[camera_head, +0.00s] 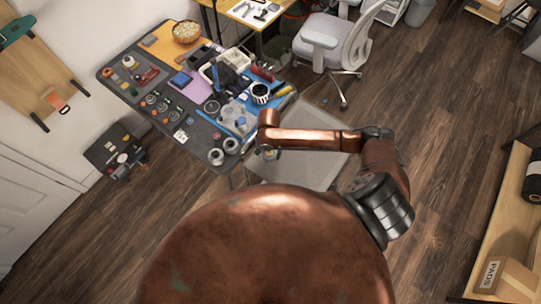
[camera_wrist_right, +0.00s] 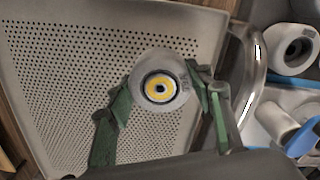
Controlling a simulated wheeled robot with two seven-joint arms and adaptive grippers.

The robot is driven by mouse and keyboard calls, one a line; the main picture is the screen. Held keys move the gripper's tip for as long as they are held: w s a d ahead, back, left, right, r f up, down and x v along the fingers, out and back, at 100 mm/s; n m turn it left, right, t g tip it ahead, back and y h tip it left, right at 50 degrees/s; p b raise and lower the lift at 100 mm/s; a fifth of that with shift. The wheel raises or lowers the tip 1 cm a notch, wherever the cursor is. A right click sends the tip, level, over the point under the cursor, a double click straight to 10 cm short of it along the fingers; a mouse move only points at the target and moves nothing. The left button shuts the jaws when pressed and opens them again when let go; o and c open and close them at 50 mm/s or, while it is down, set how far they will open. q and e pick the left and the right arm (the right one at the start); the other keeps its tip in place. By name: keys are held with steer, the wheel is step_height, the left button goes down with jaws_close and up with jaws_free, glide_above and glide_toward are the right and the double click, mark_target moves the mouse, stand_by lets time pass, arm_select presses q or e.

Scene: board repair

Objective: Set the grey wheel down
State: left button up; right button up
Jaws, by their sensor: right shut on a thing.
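The grey wheel (camera_wrist_right: 160,88), pale with a yellow and dark hub, is between the green fingers of my right gripper (camera_wrist_right: 162,95) in the wrist view. The gripper is shut on it. Behind the wheel is a grey perforated tray surface (camera_wrist_right: 70,70); I cannot tell whether the wheel touches it. In the head view my right gripper (camera_head: 266,153) is small and partly hidden by its arm, over the near left part of the perforated surface (camera_head: 310,170). My left gripper is not in view.
A dark workbench (camera_head: 195,145) full of parts stands just left of the tray. Another grey wheel (camera_wrist_right: 292,48) lies beside the tray's curved metal rail (camera_wrist_right: 252,75). A white chair (camera_head: 325,40) stands behind. Open wooden floor lies to the right.

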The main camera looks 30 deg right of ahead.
steer(key=f, duration=0.3)
steer(key=shift+w+d+f, duration=0.1)
steer(key=shift+w+d, duration=0.05)
steer(key=shift+d, duration=0.2)
steer(key=shift+f, duration=0.35)
steer(key=o, duration=1.2)
steer(key=shift+f, duration=0.15)
steer(key=shift+o, duration=0.2)
step_height(320, 180, up, 12)
steer(key=shift+r+p, duration=0.2)
steer(key=shift+p, duration=0.2)
